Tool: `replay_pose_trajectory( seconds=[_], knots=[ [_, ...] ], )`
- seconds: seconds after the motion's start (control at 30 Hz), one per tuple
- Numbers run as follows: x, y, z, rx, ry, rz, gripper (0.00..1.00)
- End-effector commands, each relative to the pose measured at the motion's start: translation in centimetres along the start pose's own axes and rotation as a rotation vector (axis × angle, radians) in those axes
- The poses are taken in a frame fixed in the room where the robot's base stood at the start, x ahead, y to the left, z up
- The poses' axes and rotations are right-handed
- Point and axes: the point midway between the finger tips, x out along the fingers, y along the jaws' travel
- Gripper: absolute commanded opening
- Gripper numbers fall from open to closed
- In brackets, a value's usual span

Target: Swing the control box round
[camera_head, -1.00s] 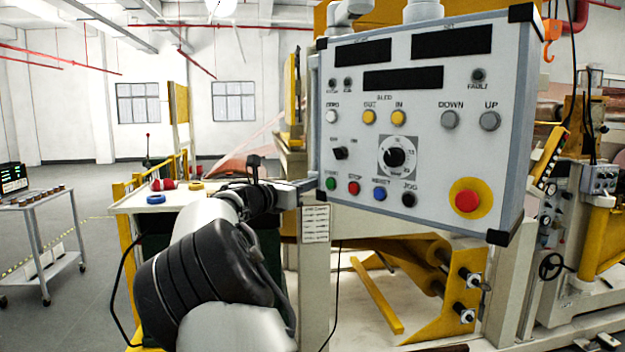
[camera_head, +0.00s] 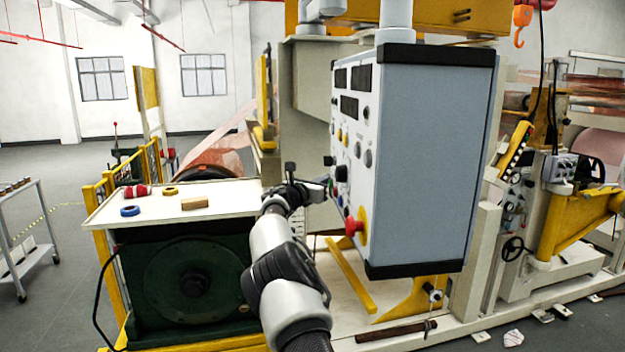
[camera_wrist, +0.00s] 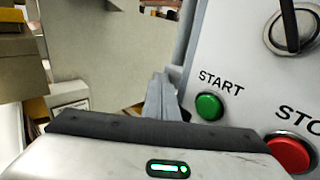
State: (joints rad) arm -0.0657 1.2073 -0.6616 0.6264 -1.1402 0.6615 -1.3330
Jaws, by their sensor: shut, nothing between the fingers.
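The grey control box (camera_head: 425,160) hangs from a white arm (camera_head: 396,15) above it. Its plain side faces the head camera, and its button panel (camera_head: 352,130) faces left, seen at a steep angle. A red stop button on a yellow ring (camera_head: 356,227) sticks out low on the panel. My gripper (camera_head: 326,184) is at the panel's far lower edge, shut and empty. In the wrist view, my gripper's fingers (camera_wrist: 163,98) are beside the panel's edge, left of the green START button (camera_wrist: 209,106). I cannot tell whether they touch the box.
A white-topped table (camera_head: 235,195) stands left of the box, with a red item (camera_head: 137,191), blue and yellow rings and a small brown block (camera_head: 194,203). Yellow machine frames stand behind and right. A grey cart (camera_head: 35,225) is at far left, with open floor between.

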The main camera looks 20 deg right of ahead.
Motion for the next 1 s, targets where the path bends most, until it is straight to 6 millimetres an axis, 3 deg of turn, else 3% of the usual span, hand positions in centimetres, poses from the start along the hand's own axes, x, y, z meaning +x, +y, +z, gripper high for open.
replay_pose_trajectory(
  seconds=[0.13,0.37,0.83,1.0],
  knots=[
    [1.5,-1.1,-0.1,-0.002,0.000,-0.005,0.00],
    [2.3,-1.5,-0.1,-0.001,0.001,-0.005,0.00],
    [2.3,-1.6,-0.1,-0.002,0.001,-0.006,0.00],
    [1.4,-1.3,-0.3,-0.005,0.000,-0.005,0.00]
  ],
)
